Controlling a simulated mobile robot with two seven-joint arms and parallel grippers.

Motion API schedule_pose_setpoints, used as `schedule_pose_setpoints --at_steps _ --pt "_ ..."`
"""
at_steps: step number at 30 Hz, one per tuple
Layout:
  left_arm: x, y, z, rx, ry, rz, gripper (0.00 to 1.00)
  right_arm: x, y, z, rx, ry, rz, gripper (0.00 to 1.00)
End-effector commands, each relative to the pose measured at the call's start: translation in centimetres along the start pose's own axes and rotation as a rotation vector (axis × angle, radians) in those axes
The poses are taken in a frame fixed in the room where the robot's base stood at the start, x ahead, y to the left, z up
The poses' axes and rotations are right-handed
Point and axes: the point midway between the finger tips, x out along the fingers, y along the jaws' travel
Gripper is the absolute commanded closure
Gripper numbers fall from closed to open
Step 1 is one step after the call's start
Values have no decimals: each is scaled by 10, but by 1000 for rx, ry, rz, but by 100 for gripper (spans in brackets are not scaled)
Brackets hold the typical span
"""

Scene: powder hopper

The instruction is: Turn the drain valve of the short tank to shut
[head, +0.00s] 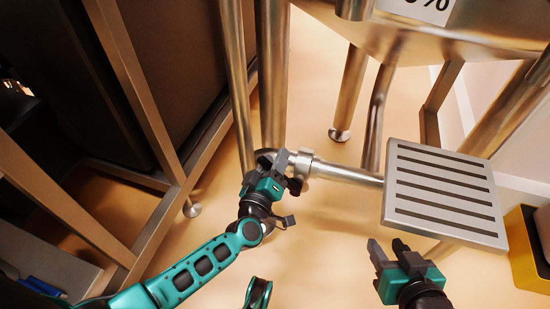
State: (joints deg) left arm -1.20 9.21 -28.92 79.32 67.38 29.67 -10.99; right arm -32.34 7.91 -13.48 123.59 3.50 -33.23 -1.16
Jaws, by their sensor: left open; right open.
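The short tank (455,45) is a shiny metal vessel on metal legs at the top right, only its lower part in view. A drain pipe (348,174) runs left from under it to a metal fitting (303,162), where the drain valve sits. My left gripper (284,172) is open at this pipe end and overlaps the fitting. The valve's handle is mostly hidden by the gripper, so I cannot tell its angle or whether the fingers touch it. My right gripper (384,248) is open and empty, below the slatted step and apart from the valve.
A slatted metal step (443,194) stands right of the pipe. Metal legs (272,90) rise just behind my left gripper. A dark cabinet in a metal frame (150,120) fills the left. A yellow object (525,250) is at the right edge. The floor between the grippers is clear.

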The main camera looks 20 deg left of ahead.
Motion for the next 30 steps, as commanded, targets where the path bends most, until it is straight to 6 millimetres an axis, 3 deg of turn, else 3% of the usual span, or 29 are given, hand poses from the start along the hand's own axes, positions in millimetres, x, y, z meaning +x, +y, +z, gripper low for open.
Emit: schedule_pose_setpoints --at_steps 3,18,30 --pt "0 0 0 0 0 0 51 0 0 1 1 -2 -1 57" --pt "0 0 0 0 0 0 99 -1 -1 12 5 -27 -1 57" --pt "0 0 0 1 0 0 100 0 0 8 3 -18 2 57"
